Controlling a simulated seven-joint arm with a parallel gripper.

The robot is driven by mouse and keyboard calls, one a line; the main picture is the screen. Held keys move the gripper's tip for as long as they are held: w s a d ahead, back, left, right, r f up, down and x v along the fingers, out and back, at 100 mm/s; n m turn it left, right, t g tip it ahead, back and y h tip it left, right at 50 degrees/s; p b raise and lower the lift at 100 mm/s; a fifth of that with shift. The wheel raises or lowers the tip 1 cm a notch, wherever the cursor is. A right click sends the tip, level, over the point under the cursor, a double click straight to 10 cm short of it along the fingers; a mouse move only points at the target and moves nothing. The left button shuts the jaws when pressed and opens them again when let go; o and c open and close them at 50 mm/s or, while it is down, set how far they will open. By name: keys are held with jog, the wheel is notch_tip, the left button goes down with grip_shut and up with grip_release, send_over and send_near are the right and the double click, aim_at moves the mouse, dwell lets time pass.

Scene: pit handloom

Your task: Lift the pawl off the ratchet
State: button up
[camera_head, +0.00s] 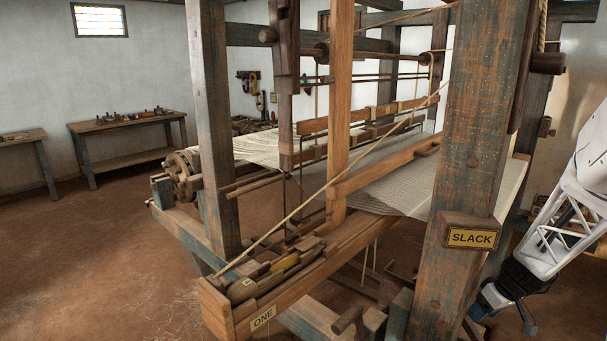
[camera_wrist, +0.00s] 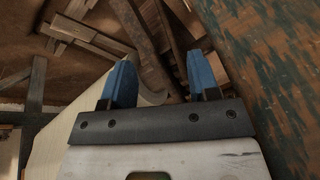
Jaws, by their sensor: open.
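My gripper (camera_wrist: 160,77) shows two blue fingertips set apart, with nothing clearly held. Dark wooden bars (camera_wrist: 147,48) lie ahead of and between the fingertips; one may be the pawl, but I cannot tell. A pale rounded roll of cloth (camera_wrist: 72,118) lies beside and beyond the left finger. No ratchet teeth are clear in the wrist view. In the head view a toothed wooden wheel (camera_head: 184,174) sits at the loom's far left end, well away from my arm. My arm is low at the right, its end partly hidden behind the front post.
The thick, worn front post (camera_head: 468,150) bears a SLACK sign (camera_head: 471,238) and fills the wrist view's right side (camera_wrist: 275,80). A shuttle box marked ONE (camera_head: 263,318) juts out front left. White cloth (camera_head: 405,185) spans the loom. Floor at left is clear.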

jog(key=s+a+r+m, duration=0.4)
jog(key=s+r+m, duration=0.1)
jog(key=s+m, duration=0.5)
jog(key=s+a+r+n+h, duration=0.1)
jog(key=s+a+r+n, duration=0.1)
jog(key=s+a+r, duration=0.3)
jog(key=s+a+r+n+h, duration=0.1)
jog(key=s+a+r, duration=0.4)
jog(key=a, duration=0.8)
jog(key=s+a+r+n+h, duration=0.1)
jog(key=s+a+r+n, duration=0.2)
jog(key=a, duration=0.6)
notch_tip(320, 180, up, 2)
jog(key=shift+s+r+n, duration=0.1)
jog(key=shift+s+n, duration=0.2)
jog(key=shift+s, duration=0.8)
jog(key=shift+w, duration=0.1)
